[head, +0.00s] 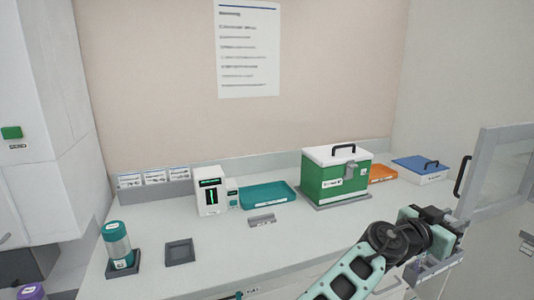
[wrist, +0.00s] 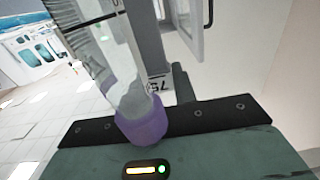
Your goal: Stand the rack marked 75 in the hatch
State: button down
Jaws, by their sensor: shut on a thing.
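My gripper (head: 437,250) is at the lower right of the head view, in front of the counter, shut on a grey rack (head: 440,271) with a white label. In the wrist view a "75" marking (wrist: 157,85) shows beside a dark finger, turned on its side. A clear tube with a purple cap (wrist: 142,125) lies close to the palm in that view; how it sits in the rack is hard to tell. A grey-framed glazed door (head: 495,168) stands open just right of my gripper, and its frame also shows in the wrist view (wrist: 184,28). The hatch opening behind it is not clearly visible.
The counter's front middle is mostly clear.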

jog(key=shift+w+d+f+t, duration=0.1)
jog(key=shift+w+f+t, duration=0.2)
jog(key=shift+w+f, duration=0.2)
jog(key=w+a+f+n+t+y, duration=0.15)
jog(key=f+n+t+y, duration=0.25)
jog(key=f, duration=0.4)
jog(key=w+f+n+t+y, duration=0.3)
jog(key=f+n+t+y, duration=0.1)
jog(key=f, duration=0.4)
jog(key=s+a+f+n+t+y, duration=0.3)
jog(key=s+a+f+n+y, duration=0.2)
jog(key=s+f+y, duration=0.3)
jog(key=shift+s+f+n+y, duration=0.35)
jog(key=shift+f+n+y, duration=0.05)
jog(key=shift+f, duration=0.25)
jog(key=shift+w, duration=0.1)
